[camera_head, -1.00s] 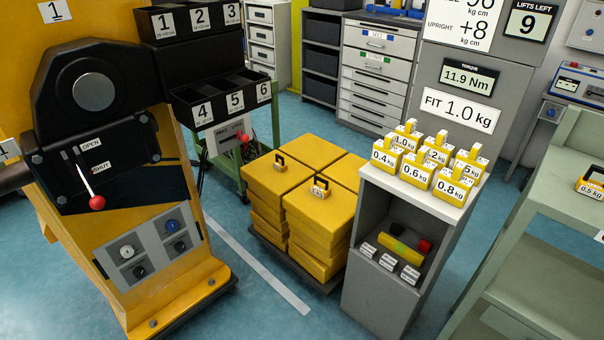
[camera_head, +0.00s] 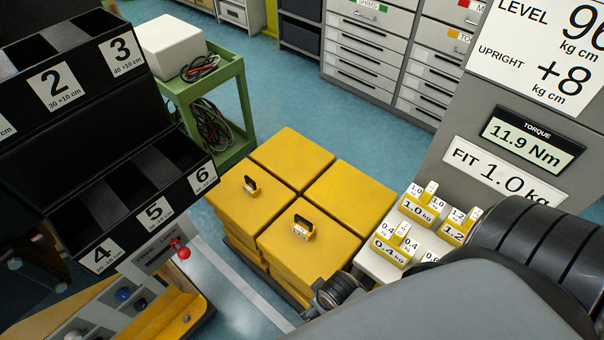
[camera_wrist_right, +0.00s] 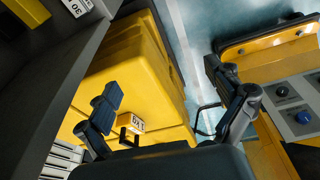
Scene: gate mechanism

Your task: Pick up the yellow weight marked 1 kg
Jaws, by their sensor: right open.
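Two small yellow weights with dark handles sit on the stacked yellow blocks, a rear-left weight (camera_head: 250,185) and a front weight (camera_head: 303,229). Their labels are too small to read in the head view. In the right wrist view a small yellow weight (camera_wrist_right: 131,122) with a dark handle stands on a yellow block, its label turned over and not clear. A separate weight marked 1.0 kg (camera_head: 418,209) stands on the grey stand. My right gripper (camera_wrist_right: 165,88) is open and empty, its left finger near the small weight. My left gripper is not in view.
The yellow block stack (camera_head: 350,195) stands between the black numbered bins (camera_head: 125,190) and the grey stand (camera_head: 372,262), which bears several weights. A green cart (camera_head: 240,125) stands behind. Blue floor is clear behind the stack.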

